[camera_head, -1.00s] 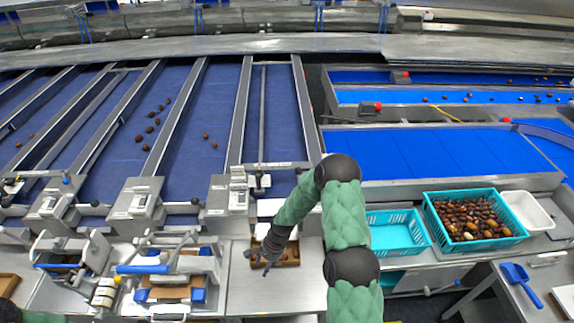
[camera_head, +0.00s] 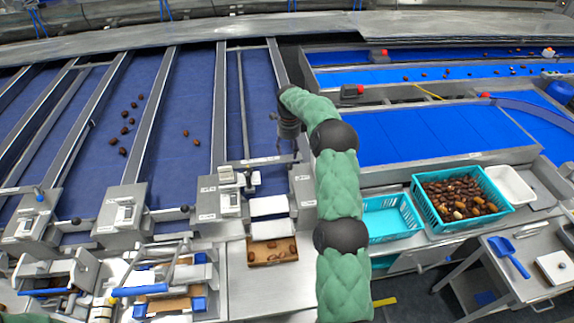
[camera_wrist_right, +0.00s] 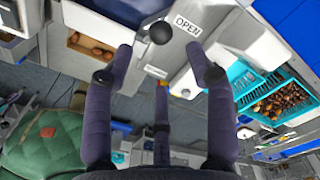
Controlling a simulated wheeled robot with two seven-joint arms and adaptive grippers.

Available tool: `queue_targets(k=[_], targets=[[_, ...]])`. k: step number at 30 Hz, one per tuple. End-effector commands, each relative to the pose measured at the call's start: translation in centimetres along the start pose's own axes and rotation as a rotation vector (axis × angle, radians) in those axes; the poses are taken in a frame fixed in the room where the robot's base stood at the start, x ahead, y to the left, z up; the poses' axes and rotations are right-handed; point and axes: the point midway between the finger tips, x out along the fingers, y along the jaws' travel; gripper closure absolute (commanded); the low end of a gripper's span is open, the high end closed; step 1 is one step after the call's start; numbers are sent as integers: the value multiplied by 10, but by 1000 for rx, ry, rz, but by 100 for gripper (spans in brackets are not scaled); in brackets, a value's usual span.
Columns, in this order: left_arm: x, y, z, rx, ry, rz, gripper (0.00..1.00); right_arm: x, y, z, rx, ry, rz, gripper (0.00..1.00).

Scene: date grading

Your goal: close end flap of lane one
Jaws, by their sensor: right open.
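Lane one appears to be the rightmost dark blue belt (camera_head: 258,115). Pale panels (camera_head: 268,207) show at its near end, above a small tray of dates (camera_head: 258,261); I cannot tell which panel is the flap, or its exact position. My right gripper (camera_head: 289,138) is over the right side of this lane's end, partly hidden by its own arm. In the right wrist view its open fingers (camera_wrist_right: 158,55) have a black ball knob (camera_wrist_right: 160,33) between and just beyond the tips, beside a label reading OPEN (camera_wrist_right: 187,26). Contact is not visible. My left gripper is out of view.
A grey control box (camera_head: 219,205) stands left of the lane end. An empty turquoise basket (camera_head: 388,236) and a turquoise crate of dates (camera_head: 425,208) are on the right, with a white tub (camera_head: 530,203). Wooden-tray stations fill the lower left.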

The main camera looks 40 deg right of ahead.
Motion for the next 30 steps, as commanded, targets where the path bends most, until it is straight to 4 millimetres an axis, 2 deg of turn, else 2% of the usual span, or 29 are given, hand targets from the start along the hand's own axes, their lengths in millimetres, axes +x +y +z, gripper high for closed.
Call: queue_targets(k=[9,15,21,30], targets=[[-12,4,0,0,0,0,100,55,2,0,-4,2,4,44],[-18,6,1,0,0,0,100,84,1,0,-3,0,3,44],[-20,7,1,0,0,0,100,97,1,0,-3,-1,1,44],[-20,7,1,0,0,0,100,99,1,0,-4,-1,1,44]])
